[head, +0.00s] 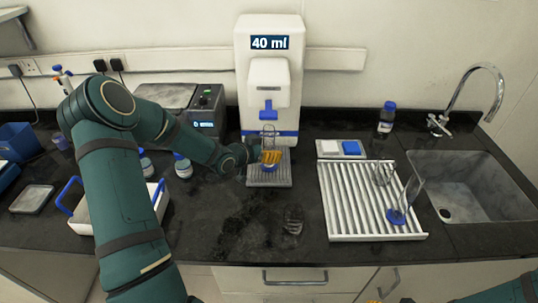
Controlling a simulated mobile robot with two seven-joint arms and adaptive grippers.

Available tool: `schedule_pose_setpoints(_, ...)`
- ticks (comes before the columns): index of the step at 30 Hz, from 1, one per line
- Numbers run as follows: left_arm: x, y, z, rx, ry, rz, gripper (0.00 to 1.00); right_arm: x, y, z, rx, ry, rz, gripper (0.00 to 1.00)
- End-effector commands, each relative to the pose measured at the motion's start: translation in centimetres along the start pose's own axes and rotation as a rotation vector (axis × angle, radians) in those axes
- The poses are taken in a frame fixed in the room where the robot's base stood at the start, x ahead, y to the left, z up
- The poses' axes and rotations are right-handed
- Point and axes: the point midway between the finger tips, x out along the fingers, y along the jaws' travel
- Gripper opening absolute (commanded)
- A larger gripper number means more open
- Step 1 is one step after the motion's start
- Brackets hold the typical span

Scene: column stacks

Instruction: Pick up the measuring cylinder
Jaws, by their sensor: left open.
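A clear measuring cylinder (268,131) stands upright on the grey drip tray (284,182) of the white dispenser. My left gripper (270,157) is at its lower part, with the yellow fingers open. The fingers overlap the cylinder in the picture and hide part of it; I cannot tell whether they touch it. A second clear cylinder with a blue foot (398,216) is on the white draining rack at the right. Only small yellow parts of my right gripper (390,298) show at the bottom edge.
The white dispenser (268,75) reads 40 ml. The ribbed rack (335,205) also holds a clear glass vessel (382,173). A glass (292,220) stands on the dark counter in front. The sink (475,185) is at right, a white blue-handled tray (85,215) at left.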

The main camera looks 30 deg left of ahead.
Motion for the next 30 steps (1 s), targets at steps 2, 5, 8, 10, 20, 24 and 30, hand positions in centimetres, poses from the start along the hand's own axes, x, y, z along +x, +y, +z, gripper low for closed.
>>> schedule_pose_setpoints(2,0.62,0.04,0.0,-0.001,0.0,0.0,0.71,0.05,0.02,0.0,0.0,0.0,0.0,0.47)
schedule_pose_setpoints(5,0.82,0.01,-0.04,0.0,0.0,0.0,0.71,0.05,0.01,0.0,0.0,0.0,0.0,0.47)
schedule_pose_setpoints(8,0.8,0.0,-0.04,0.0,0.0,-0.001,0.71,0.03,0.01,0.0,0.0,0.0,0.0,0.47)
schedule_pose_setpoints(10,0.79,0.0,-0.04,0.0,0.0,0.0,0.73,0.03,0.0,0.0,0.0,0.0,0.0,0.47)
schedule_pose_setpoints(20,0.76,0.0,-0.02,0.0,0.0,0.0,0.0,0.03,0.0,0.0,0.0,0.0,0.0,0.47)
schedule_pose_setpoints(24,0.77,0.0,-0.05,0.0,0.0,0.0,0.0,0.03,0.0,0.0,0.0,0.0,0.0,0.47)
schedule_pose_setpoints(30,0.74,0.0,-0.1,0.0,0.0,0.0,0.0,0.02,0.0,0.0,0.0,0.0,0.0,0.47)
